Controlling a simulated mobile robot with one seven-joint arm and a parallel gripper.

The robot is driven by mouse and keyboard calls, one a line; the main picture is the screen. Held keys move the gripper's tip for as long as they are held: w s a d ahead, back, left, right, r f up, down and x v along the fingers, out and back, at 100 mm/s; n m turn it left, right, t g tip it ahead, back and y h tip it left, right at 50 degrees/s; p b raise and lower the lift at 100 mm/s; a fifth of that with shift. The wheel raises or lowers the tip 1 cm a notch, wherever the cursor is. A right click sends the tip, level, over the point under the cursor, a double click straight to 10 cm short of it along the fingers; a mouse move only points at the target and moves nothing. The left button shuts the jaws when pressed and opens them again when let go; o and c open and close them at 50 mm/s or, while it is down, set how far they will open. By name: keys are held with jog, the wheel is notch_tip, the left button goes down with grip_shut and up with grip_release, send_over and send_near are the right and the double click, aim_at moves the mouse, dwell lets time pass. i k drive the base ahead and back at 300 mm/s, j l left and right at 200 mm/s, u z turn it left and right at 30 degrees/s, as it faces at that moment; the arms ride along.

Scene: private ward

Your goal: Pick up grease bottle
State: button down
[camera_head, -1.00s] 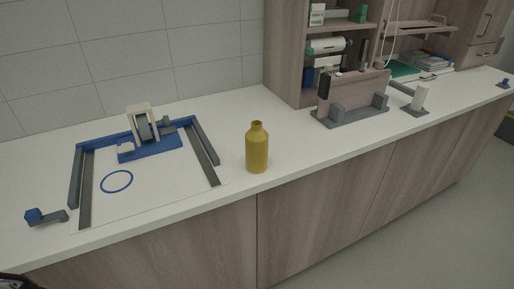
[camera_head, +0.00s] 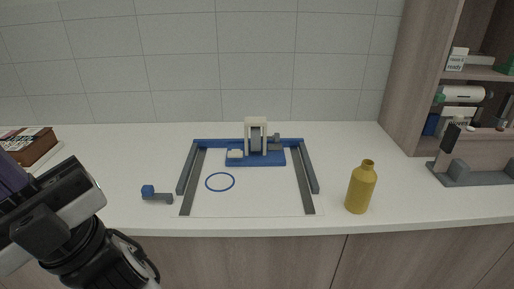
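The grease bottle is most likely the mustard-yellow bottle (camera_head: 361,188) with a short neck. It stands upright near the front edge of the white counter, right of the blue and grey frame. My arm shows at the lower left, in front of the counter, well apart from the bottle. My gripper's fingertips cannot be made out, so I cannot tell whether it is open or shut.
The blue and grey frame (camera_head: 312,172) with a white and grey device (camera_head: 256,136) lies mid-counter. A blue ring (camera_head: 220,182) and a small blue-grey part (camera_head: 157,195) lie nearby. A brown box (camera_head: 30,148) is at the left. A wooden shelf unit (camera_head: 417,75) stands at the right.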

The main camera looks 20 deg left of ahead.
aim_at(363, 181)
jog(key=i+j, duration=0.15)
jog(key=j, duration=0.2)
jog(key=i+j, duration=0.2)
jog(key=j+z, duration=0.2)
jog(key=z, duration=1.5)
